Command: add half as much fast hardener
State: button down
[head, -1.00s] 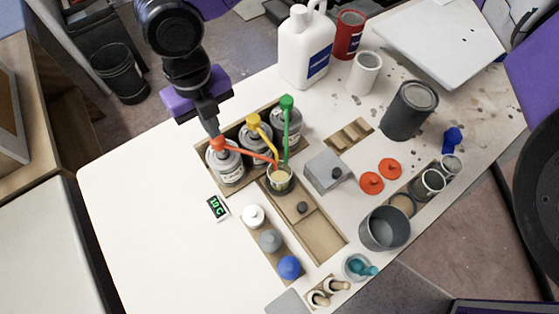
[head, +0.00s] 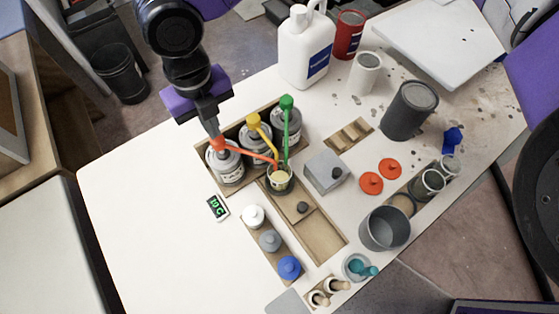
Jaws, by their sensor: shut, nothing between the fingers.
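Three pump cans stand in a wooden rack: one with a red-orange pump (head: 226,162), one with a yellow pump (head: 254,141) and one with a green pump (head: 286,119). Their labels are too small to read. Their spouts reach over a small cup (head: 279,178) that holds pale yellowish contents, at the end of a wooden tray (head: 321,240). My gripper (head: 213,134) is shut and empty, pointing down right at the head of the red-orange pump. I cannot tell whether it touches the pump.
A small display (head: 217,207) reads about 19 C. A grey box (head: 326,172) stands right of the cup, and bottles with white, grey and blue caps (head: 289,267) stand in front. A white jug (head: 306,47) stands behind. The table's left side is clear.

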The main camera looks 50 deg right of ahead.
jog(key=shift+f, duration=0.1)
jog(key=shift+f+b, duration=0.65)
jog(key=shift+f, duration=1.4)
jog(key=shift+r, duration=0.2)
jog(key=shift+r+p, duration=1.95)
jog(key=shift+p, duration=0.35)
jog(key=shift+r, duration=0.1)
notch_tip(320, 180, up, 3)
jog(key=p, duration=0.3)
